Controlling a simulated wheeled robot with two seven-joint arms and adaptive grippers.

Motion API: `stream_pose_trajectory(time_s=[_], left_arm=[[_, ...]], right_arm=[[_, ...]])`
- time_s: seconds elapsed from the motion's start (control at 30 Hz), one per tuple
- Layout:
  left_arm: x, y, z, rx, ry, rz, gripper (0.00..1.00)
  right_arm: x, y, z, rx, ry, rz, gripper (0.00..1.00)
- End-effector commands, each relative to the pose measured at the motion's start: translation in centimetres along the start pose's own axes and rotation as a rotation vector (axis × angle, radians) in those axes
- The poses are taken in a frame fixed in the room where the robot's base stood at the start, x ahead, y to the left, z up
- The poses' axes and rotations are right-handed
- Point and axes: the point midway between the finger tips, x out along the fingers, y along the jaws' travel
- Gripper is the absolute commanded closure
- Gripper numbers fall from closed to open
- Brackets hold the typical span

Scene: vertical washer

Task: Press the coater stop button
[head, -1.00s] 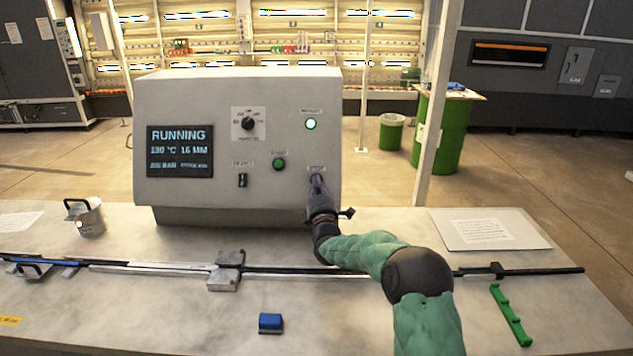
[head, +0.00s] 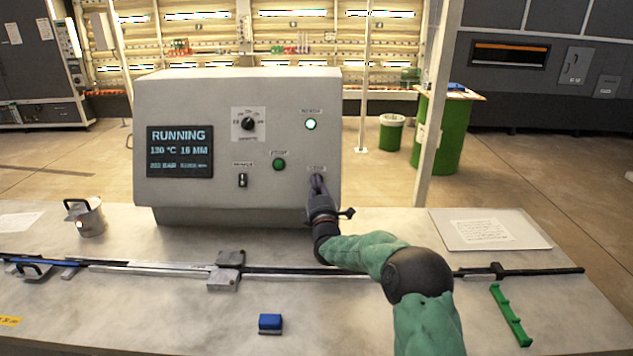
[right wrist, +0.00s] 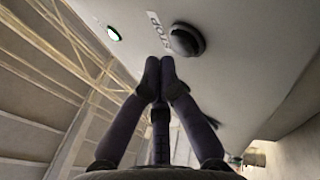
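The coater's grey control box (head: 280,100) stands on the table, and its screen (head: 180,150) reads RUNNING. A white-lit lamp with a green rim (head: 311,124) glows at the upper right of the panel. The round dark stop button (right wrist: 187,40) shows in the right wrist view beside its STOP label; in the head view my gripper hides it. My right gripper (head: 317,180) is in front of the panel's lower right. In the right wrist view its fingertips (right wrist: 161,65) are together and empty, just below and left of the button in the picture. Contact cannot be told. My left gripper is out of view.
The panel also has a green start button (head: 279,164), a rotary knob (head: 248,123) and a small black switch (head: 242,180). A rail with a clamp block (head: 226,268) crosses the table. A metal cup (head: 90,218) stands left, a paper sheet (head: 490,230) lies right.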

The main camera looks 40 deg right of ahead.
Motion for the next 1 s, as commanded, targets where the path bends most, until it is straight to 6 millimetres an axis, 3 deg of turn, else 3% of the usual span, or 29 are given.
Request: stream_pose_trajectory(time_s=[1.0], left_arm=[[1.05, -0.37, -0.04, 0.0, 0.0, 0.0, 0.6]], right_arm=[[0.79, -0.82, 0.01, 0.0, 0.0, 0.0, 1.0]])
